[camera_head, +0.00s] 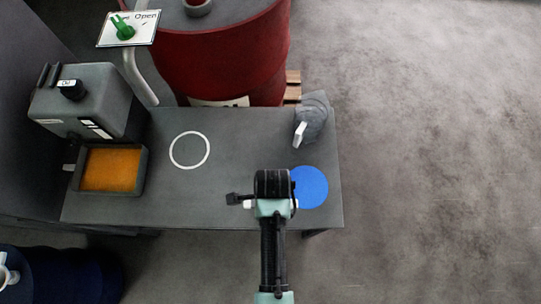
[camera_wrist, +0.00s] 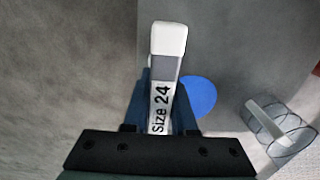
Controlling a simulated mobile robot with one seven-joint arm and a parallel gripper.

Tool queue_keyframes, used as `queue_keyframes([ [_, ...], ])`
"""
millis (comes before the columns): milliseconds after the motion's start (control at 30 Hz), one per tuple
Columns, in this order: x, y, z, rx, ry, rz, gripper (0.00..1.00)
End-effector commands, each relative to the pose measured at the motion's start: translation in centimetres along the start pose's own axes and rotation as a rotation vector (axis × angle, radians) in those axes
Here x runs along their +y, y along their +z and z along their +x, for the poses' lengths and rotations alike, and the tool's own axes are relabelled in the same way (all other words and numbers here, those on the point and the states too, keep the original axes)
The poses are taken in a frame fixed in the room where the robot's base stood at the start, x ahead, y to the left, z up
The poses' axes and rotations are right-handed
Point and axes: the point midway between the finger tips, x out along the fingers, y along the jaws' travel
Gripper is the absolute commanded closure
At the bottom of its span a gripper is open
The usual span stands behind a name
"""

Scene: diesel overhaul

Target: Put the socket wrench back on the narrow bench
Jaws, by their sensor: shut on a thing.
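My gripper (camera_wrist: 160,122) is shut on the socket wrench (camera_wrist: 168,42) in the wrist view. The wrench has a pale end, a grey band and a white label reading "Size 24", and it sticks out beyond my fingers. In the head view my gripper (camera_head: 268,204) is over the front right part of the narrow grey bench (camera_head: 225,190), left of a flat blue disc (camera_head: 310,187). The wrench is mostly hidden there by my wrist. I cannot tell its height above the bench.
A red drum (camera_head: 220,60) stands behind. Open floor lies right.

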Motion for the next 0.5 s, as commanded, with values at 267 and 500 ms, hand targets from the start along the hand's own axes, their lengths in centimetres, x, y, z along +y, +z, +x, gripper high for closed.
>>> queue_keyframes([
  [267,-0.1,0.0,0.3,0.000,-0.001,0.000,1.00],
  [500,-0.1,0.0,1.2,0.000,-0.001,0.000,1.00],
])
